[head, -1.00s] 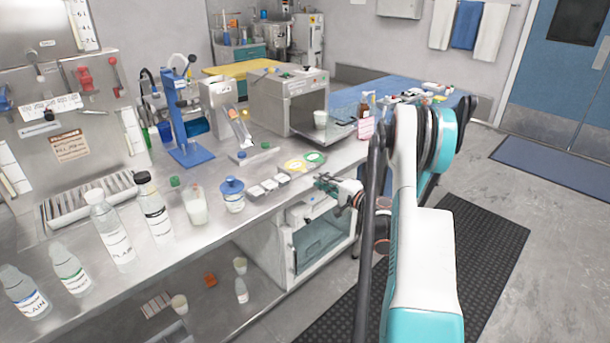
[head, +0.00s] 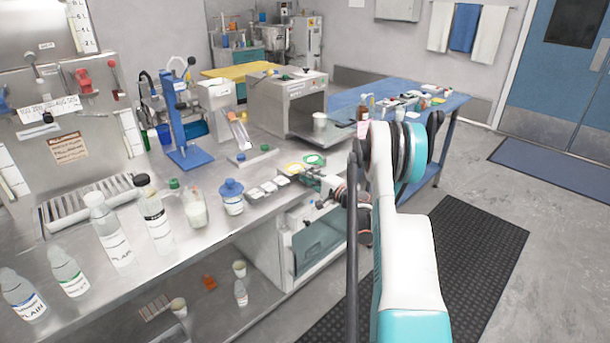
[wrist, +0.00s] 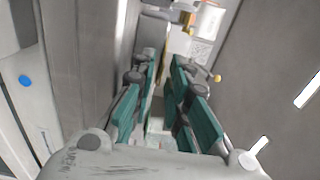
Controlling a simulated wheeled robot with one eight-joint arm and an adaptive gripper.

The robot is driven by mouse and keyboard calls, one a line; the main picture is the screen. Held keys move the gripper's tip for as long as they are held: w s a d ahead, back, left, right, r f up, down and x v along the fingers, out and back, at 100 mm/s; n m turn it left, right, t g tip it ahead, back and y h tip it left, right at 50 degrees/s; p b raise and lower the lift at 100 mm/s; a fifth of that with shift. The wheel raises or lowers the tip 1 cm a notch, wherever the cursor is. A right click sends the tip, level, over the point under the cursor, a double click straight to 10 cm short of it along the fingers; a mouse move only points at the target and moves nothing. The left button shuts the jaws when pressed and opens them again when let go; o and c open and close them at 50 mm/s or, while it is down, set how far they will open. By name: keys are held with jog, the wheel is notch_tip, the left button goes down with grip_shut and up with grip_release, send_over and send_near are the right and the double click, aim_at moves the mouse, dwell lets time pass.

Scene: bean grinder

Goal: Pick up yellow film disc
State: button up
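The yellow film disc (head: 291,168) lies on the steel counter in the head view, beside a green-rimmed disc (head: 314,159). My gripper (head: 305,175) is at the counter's front edge, just to the right of the yellow disc and overlapping part of it in the picture. Whether they touch cannot be told. In the wrist view, the teal fingers of my gripper (wrist: 164,60) are apart with a gap between them, and nothing is clearly held. The yellow disc cannot be made out for certain in the wrist view.
Small white trays (head: 266,187) and a blue-lidded jar (head: 231,197) stand left of the discs. A boxy metal oven (head: 288,100) with a white cup (head: 319,121) stands behind. A glass-fronted cabinet (head: 316,243) is below the counter. Several bottles (head: 108,228) stand at the left.

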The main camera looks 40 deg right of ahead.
jog(key=shift+w, duration=0.4)
grip_shut()
jog(key=shift+r+p, duration=0.55)
jog(key=shift+r, duration=0.75)
jog(key=shift+f, duration=0.1)
